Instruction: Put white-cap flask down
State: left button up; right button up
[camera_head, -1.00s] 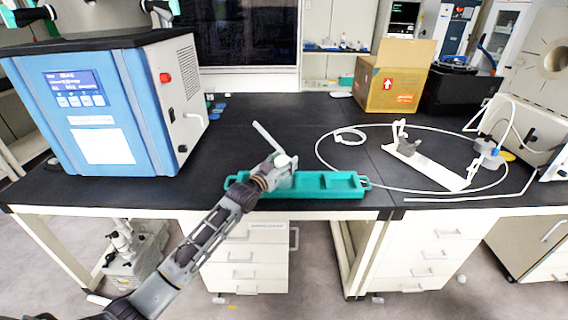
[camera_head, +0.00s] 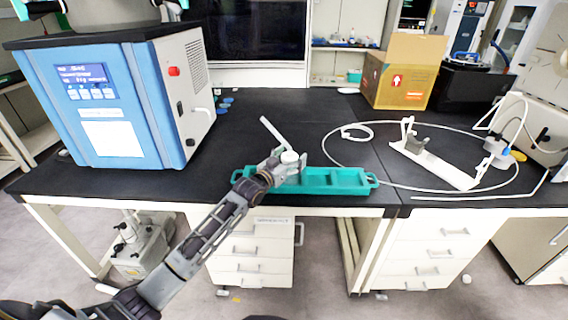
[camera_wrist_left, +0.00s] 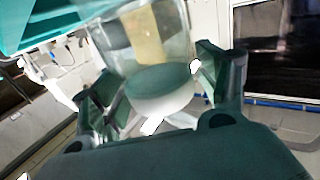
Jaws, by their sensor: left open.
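The white-cap flask shows in the head view mainly as its round white cap (camera_head: 289,156), at the left end of the teal tray (camera_head: 345,185). My left gripper (camera_head: 284,164) is there, with its fingers around the flask. In the left wrist view the clear flask body (camera_wrist_left: 150,38) and its cap (camera_wrist_left: 162,92) lie between the open fingers of my left gripper (camera_wrist_left: 158,82). The tray (camera_wrist_left: 35,25) fills the upper left of that view. The flask's base is hidden, so I cannot tell whether it rests on the tray floor. My right gripper is not in view.
A blue-and-white freeze dryer (camera_head: 130,100) stands on the left of the black bench (camera_head: 250,112). A cardboard box (camera_head: 402,75) stands at the back right. A white stand (camera_head: 435,165) and looped tubing (camera_head: 350,133) lie right of the tray. A pale bar (camera_head: 272,130) shows behind the gripper.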

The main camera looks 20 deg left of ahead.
aim_at(285, 161)
pick_arm(q)
jog(key=shift+s+a, duration=0.1)
jog(key=shift+s, duration=0.1)
jog(key=shift+s+a, duration=0.15)
jog(key=shift+s, duration=0.35)
jog(key=shift+v, duration=2.05)
jog(key=shift+s+a, duration=0.1)
jog(key=shift+s, duration=0.2)
jog(key=shift+p+v, duration=0.35)
jog(key=shift+v, duration=0.65)
jog(key=v, duration=0.3)
jog(key=shift+s+a, duration=0.15)
jog(key=shift+s, duration=0.25)
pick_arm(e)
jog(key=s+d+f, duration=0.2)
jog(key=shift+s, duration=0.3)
